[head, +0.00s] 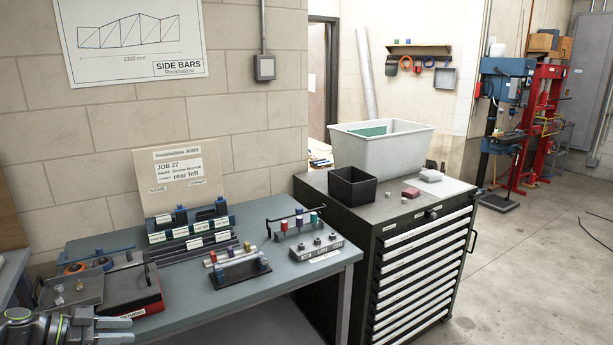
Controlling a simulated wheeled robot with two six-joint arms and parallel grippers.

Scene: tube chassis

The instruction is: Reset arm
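My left gripper (118,331) is at the lower left corner of the head view. Its two grey fingers point right with a gap between them, and nothing shows between them. It is in front of a red and grey tray (145,297) at the near left of the workbench (235,300). My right arm and gripper are not in view.
On the bench stand a job board (152,192), a rack with labelled blocks (187,233), a tube fixture (236,268) and a stand with coloured pieces (315,246). A drawer cabinet (424,270) to the right holds a black bin (352,187) and a white tub (382,150).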

